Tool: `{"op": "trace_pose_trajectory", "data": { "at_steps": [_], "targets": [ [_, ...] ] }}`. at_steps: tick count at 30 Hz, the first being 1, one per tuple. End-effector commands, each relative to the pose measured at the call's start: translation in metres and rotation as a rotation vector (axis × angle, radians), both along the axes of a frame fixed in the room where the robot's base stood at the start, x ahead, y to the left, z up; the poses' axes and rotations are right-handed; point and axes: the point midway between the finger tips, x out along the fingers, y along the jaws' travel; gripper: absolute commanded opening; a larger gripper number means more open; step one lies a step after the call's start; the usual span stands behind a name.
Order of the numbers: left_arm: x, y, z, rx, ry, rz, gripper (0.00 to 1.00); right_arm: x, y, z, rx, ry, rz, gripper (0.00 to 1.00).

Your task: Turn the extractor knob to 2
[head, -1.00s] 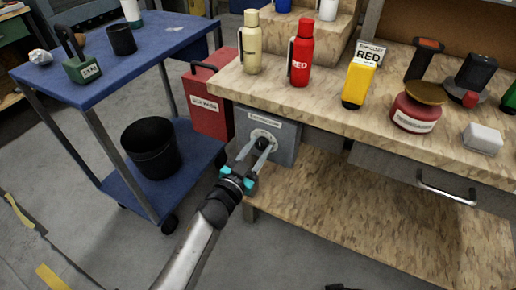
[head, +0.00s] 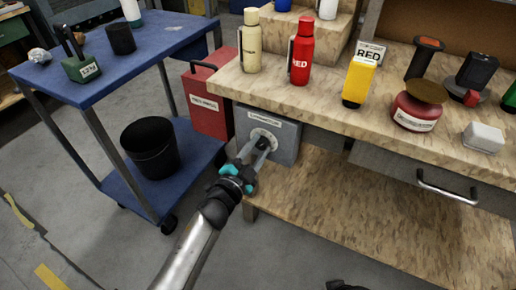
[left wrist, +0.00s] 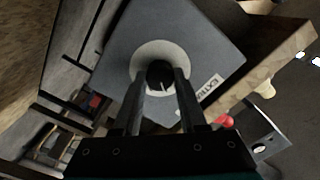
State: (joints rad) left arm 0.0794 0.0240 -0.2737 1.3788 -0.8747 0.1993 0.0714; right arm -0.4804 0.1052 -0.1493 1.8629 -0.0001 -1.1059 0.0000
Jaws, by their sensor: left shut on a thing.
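The extractor box (head: 284,150) is a grey panel under the workbench's front edge, with a pale round dial (head: 259,134) on its face. The dark knob (left wrist: 160,75) sits in the middle of the dial in the left wrist view, with a light pointer mark on it. My left gripper (head: 262,145) is shut on the knob, one finger on each side of it. The dial's numbers are too small to read. The box's label (left wrist: 208,90) is partly legible in the left wrist view. My right gripper is not in view.
The workbench top (head: 330,108) above holds a cream bottle (head: 250,45), a red bottle (head: 301,55) and several other items. A red case (head: 207,105) stands left of the box. A blue cart (head: 105,190) with a black bin (head: 150,147) is further left.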

Motion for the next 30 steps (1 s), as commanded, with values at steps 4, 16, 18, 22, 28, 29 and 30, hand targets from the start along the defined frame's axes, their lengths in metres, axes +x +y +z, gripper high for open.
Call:
{"op": "trace_pose_trajectory", "data": {
  "at_steps": [4, 16, 18, 22, 28, 29, 30],
  "targets": [
    [0.000, 0.000, -0.001, 0.130, -0.058, -0.001, 0.00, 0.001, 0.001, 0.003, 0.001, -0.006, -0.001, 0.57],
    [0.000, 0.000, -0.001, 0.459, -0.207, -0.001, 0.00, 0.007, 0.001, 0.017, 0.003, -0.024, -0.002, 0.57],
    [0.000, 0.000, -0.001, 0.509, -0.229, -0.001, 0.00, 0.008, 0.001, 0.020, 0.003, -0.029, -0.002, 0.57],
    [0.000, 0.000, -0.001, 0.584, -0.264, -0.001, 0.00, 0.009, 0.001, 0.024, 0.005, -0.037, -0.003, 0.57],
    [0.000, 0.000, -0.001, 0.666, -0.301, -0.001, 0.00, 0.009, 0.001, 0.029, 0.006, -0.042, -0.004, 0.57],
    [0.000, 0.000, -0.001, 0.675, -0.304, -0.001, 0.00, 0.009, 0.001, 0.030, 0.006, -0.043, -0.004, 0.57],
    [0.000, 0.000, -0.001, 0.684, -0.308, -0.001, 0.00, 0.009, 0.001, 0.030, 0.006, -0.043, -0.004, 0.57]
  ]
}}
